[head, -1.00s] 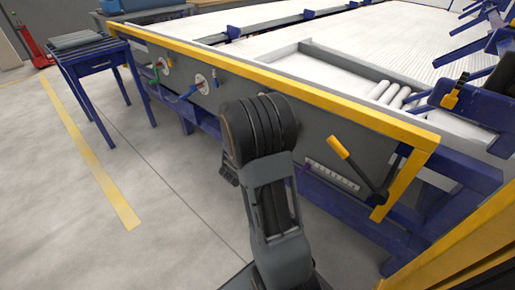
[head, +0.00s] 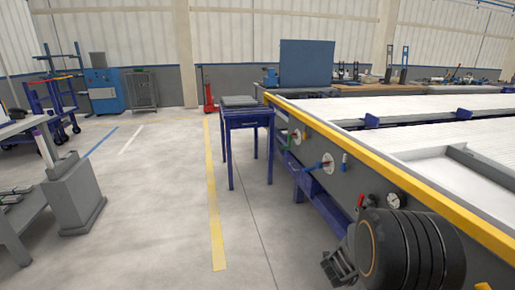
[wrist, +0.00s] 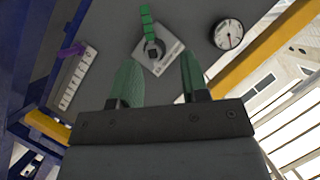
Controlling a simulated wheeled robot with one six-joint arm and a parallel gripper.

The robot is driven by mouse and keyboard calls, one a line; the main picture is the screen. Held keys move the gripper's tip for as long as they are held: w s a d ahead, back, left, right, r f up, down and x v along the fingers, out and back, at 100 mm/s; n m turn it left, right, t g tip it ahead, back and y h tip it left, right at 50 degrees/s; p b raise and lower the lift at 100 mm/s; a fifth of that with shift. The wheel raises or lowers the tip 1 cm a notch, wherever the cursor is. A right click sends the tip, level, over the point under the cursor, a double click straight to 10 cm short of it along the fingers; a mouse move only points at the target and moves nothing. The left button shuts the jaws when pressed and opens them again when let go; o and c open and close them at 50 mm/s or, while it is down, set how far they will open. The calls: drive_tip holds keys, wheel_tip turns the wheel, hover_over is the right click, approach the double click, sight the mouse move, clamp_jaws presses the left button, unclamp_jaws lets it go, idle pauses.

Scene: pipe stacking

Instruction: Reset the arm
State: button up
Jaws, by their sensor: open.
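My gripper (wrist: 160,82) shows in the wrist view with its two green-tipped fingers spread apart and nothing between them. Beyond the fingers is the grey side panel of the machine, with a green-handled valve (wrist: 148,28) on a white plate and a round dial gauge (wrist: 228,34). In the head view a dark, ribbed part of my arm shows at the lower right, in front of the machine's side. The gripper's fingertips cannot be made out in the head view. No pipe is seen in either view.
The long machine table with a yellow edge (head: 405,183) runs along the right. A small blue stand (head: 248,122) stands at its far end. A grey pedestal (head: 75,195) is at the left. The floor (head: 150,220) between is clear. A red jack (head: 209,92) stands farther back.

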drive_tip(key=w+a+r+n+t+y+p, duration=0.15)
drive_tip(key=a+r+n+y+p, duration=0.35)
drive_tip(key=a+r+p, duration=0.5)
drive_tip(key=w+a+r+n+t+y+p, duration=0.15)
drive_tip(key=a+r+n+y+p, duration=0.4)
drive_tip(key=r, duration=0.85)
drive_tip(key=s+a+r+n+g+y+p, duration=0.1)
drive_tip(key=s+a+r+n+g+p, duration=0.2)
drive_tip(key=s+r+n+p, duration=0.2)
drive_tip(key=s+a+r+n+g+y+p, duration=0.1)
drive_tip(key=s+a+r+n+g+p, duration=0.2)
drive_tip(key=s+r+p, duration=0.7)
wheel_tip(320, 180, up, 2)
drive_tip(key=s+a+n, duration=0.1)
drive_tip(key=s+n, duration=0.1)
drive_tip(key=shift+s+a+n+p, duration=0.2)
drive_tip(key=shift+a+n+p, duration=0.1)
drive_tip(key=shift+n, duration=0.05)
